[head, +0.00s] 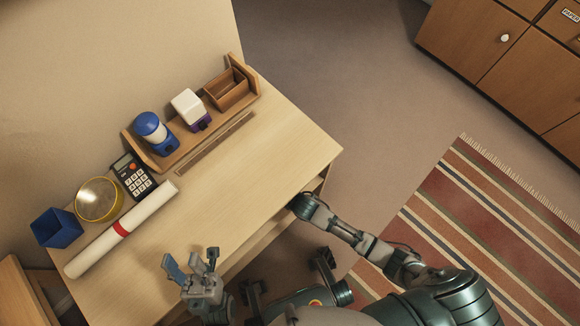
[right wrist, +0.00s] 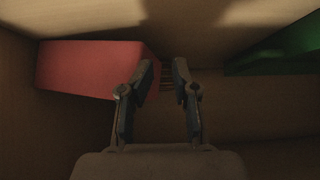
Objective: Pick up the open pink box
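A pink-red box (right wrist: 92,68) shows in the right wrist view, left of my right gripper. Its long side faces me, and I cannot see whether it is open on top. My right gripper (right wrist: 165,66) is open and empty, its fingertips beside the box's right end; I cannot tell if they touch it. In the head view the right hand is hidden at the desk's front edge, and the pink box does not show. My left gripper (head: 192,262) is open and empty near the desk's front edge.
The right gripper is inside a dim wooden space with a green object (right wrist: 280,50) at its right. The desk (head: 235,190) carries a paper roll (head: 100,243), calculator (head: 138,180), blue box (head: 57,228), round yellow-rimmed item (head: 98,200) and wooden organizer (head: 160,158). Its right part is clear.

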